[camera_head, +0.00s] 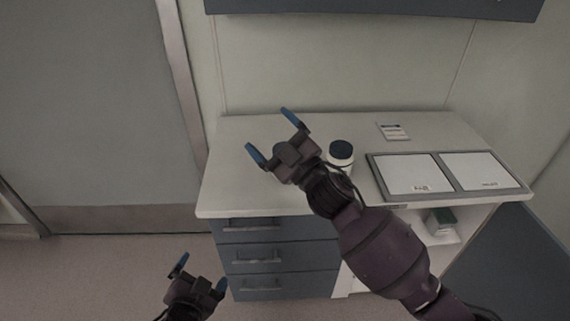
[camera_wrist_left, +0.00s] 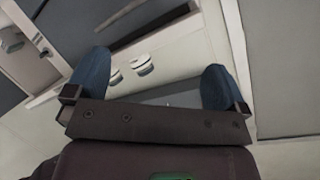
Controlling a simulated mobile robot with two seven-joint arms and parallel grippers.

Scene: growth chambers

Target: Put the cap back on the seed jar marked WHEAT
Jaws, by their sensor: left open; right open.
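A white jar (camera_head: 340,158) with a dark blue top stands on the counter in the head view, just right of my right gripper. Its label cannot be read. A small dark teal thing (camera_head: 279,148) shows behind the right gripper; mostly hidden, it may be a cap or another jar's top. My right gripper (camera_head: 269,131) is open and empty above the counter's left part. My left gripper (camera_head: 202,272) is open and empty, low in front of the drawers. Its blue fingers (camera_wrist_left: 155,68) also show in the left wrist view. No marking WHEAT is legible.
The white counter (camera_head: 235,185) has drawers (camera_head: 275,255) below. A grey tray with two white panels (camera_head: 405,174) lies at the right, with a small card (camera_head: 392,131) behind it. A green box (camera_head: 440,221) sits on the shelf below. A wall cabinet (camera_head: 380,8) hangs above.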

